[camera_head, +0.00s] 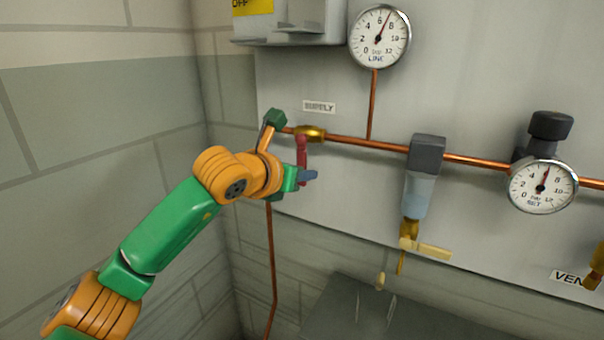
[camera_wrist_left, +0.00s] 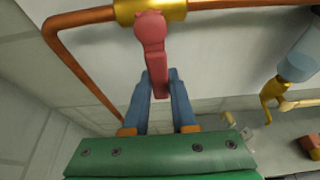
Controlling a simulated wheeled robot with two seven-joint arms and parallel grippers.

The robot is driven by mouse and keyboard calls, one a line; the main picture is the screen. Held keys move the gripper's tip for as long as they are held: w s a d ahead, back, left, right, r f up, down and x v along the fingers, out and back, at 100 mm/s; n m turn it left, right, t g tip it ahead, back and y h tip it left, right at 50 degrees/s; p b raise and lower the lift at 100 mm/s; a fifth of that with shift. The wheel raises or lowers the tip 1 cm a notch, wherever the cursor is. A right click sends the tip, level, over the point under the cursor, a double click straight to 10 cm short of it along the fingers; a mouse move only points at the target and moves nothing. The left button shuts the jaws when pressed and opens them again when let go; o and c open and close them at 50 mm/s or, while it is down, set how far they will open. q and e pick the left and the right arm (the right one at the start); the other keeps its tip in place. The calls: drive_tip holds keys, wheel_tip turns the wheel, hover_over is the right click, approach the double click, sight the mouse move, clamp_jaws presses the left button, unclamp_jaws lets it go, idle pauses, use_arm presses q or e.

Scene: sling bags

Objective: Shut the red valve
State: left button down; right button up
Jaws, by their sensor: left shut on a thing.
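The red valve handle (camera_head: 302,150) hangs down from a brass valve body (camera_head: 310,133) on the copper pipe, below the "SUPPLY" label. In the left wrist view the red handle (camera_wrist_left: 152,45) points down from the brass body (camera_wrist_left: 150,10), roughly across the pipe. My left gripper (camera_head: 305,175) is at the lower end of the handle. In the left wrist view its blue fingers (camera_wrist_left: 162,88) are on either side of the handle's lower part, shut on it. The handle's tip is partly hidden between the fingers. My right gripper is not in view.
The copper pipe (camera_head: 355,142) runs right to a filter bowl (camera_head: 418,193) and a regulator with a SET gauge (camera_head: 542,187). A LINE gauge (camera_head: 379,36) is above. A grey box (camera_head: 290,25) is at the top. A yellow vent valve (camera_head: 597,265) is at the right edge.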

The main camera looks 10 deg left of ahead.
use_arm(q)
drive_tip(key=shift+f, duration=0.15)
drive_tip(key=c, duration=0.7)
unclamp_jaws()
drive_tip(key=shift+w, duration=0.1)
